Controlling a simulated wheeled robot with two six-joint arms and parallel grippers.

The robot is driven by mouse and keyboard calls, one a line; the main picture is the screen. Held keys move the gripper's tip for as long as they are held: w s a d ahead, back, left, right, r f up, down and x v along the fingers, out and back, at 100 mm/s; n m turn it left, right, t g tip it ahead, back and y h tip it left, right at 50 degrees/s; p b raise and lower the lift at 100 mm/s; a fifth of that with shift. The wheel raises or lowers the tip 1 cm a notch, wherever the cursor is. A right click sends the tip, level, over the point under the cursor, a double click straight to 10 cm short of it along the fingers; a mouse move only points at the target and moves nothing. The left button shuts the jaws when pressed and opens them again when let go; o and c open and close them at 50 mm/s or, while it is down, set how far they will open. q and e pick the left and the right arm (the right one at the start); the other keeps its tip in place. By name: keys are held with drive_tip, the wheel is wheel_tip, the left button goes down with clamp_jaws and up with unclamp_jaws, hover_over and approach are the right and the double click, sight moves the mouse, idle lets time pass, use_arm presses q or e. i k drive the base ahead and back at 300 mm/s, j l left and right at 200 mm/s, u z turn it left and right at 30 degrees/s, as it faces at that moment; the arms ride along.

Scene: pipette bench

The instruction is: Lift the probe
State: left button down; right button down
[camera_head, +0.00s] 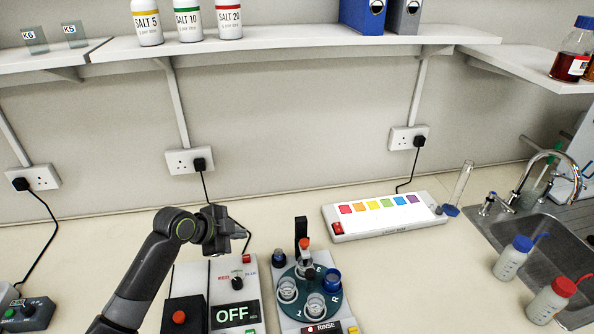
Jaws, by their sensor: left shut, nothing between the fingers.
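The carousel unit (350,324) stands at the bottom centre, with a round teal plate (324,287) carrying clear cups and a dark blue cup (333,278). A black upright post (301,228) with a red button or cap (304,243) and a grey arm over the plate stands at its back; this looks like the probe holder. The probe tip is too small to make out. My right gripper is not in view.
A white panel with rainbow squares (384,217) lies right of the carousel. A black box with a red button (183,317) is at the left. The counter between panel and bottles is clear.

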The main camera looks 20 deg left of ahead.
sight(303, 243)
drive_tip(key=k+l, duration=0.5)
drive_tip(key=k, duration=0.15)
drive_tip(key=k+l, duration=0.5)
drive_tip(key=k, duration=0.2)
